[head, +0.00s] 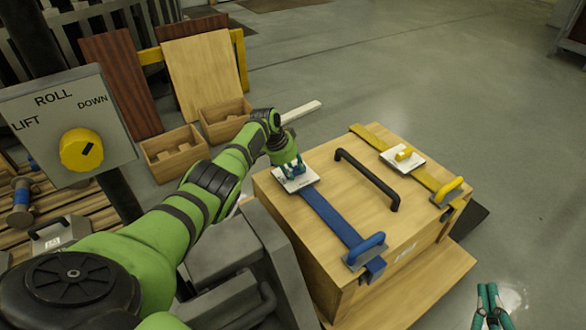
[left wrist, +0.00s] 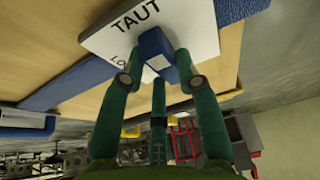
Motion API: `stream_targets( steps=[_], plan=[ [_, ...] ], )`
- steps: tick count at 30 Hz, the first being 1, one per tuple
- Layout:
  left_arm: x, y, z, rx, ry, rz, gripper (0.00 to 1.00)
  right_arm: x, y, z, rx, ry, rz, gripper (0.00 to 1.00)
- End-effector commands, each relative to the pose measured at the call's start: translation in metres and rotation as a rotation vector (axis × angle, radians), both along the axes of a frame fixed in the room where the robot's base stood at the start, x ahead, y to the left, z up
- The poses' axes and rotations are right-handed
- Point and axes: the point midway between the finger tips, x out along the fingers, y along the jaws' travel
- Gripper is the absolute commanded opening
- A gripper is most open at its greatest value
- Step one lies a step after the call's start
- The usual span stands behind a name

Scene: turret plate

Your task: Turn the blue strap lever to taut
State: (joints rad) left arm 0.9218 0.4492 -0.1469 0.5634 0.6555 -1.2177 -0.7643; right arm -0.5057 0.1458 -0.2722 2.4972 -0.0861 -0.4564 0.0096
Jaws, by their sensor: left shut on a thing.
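The blue strap (head: 330,215) runs along the left side of the wooden crate's lid. At its far end is a white plate (head: 303,184). In the left wrist view the plate (left wrist: 205,40) reads TAUT, with a second, partly covered word starting "LO". The blue lever (left wrist: 152,45) stands on this plate between my left gripper's fingers, which are closed on it. In the head view my left gripper (head: 291,168) largely hides the lever, and I cannot tell which word it points to. My right gripper (head: 488,300) is at the bottom right, clear of the crate; its finger gap is unclear.
The crate lid (head: 290,215) also carries a black handle (head: 367,180), a blue clamp (head: 366,248) at the near end and a yellow strap (head: 420,176) with a yellow lever (head: 404,154). A sign with a yellow knob (head: 82,150) stands left. Floor at right is clear.

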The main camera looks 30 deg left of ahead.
Motion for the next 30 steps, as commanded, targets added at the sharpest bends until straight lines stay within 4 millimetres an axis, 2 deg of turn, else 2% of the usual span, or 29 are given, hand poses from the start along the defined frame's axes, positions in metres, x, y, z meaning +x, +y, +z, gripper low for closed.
stream_targets(
  steps=[9, 10, 11, 23, 30],
  plan=[
    [-0.001, -0.001, -0.002, 0.001, 0.005, -0.005, 0.00, 0.000, 0.000, 0.000, 0.001, -0.002, 0.000, 0.00],
    [-0.001, -0.001, -0.002, 0.001, 0.005, -0.005, 0.41, 0.000, 0.000, 0.000, 0.001, -0.002, 0.000, 0.00],
    [-0.001, -0.001, -0.002, 0.001, 0.005, -0.005, 0.43, 0.000, 0.000, 0.000, 0.001, -0.002, 0.000, 0.00],
    [-0.001, 0.001, 0.002, 0.000, 0.001, -0.002, 0.43, 0.000, 0.000, 0.000, -0.001, 0.001, 0.000, 0.00],
    [-0.008, 0.005, 0.021, 0.002, -0.002, -0.001, 0.43, 0.000, 0.000, 0.000, -0.001, 0.001, 0.000, 0.00]
  ],
)
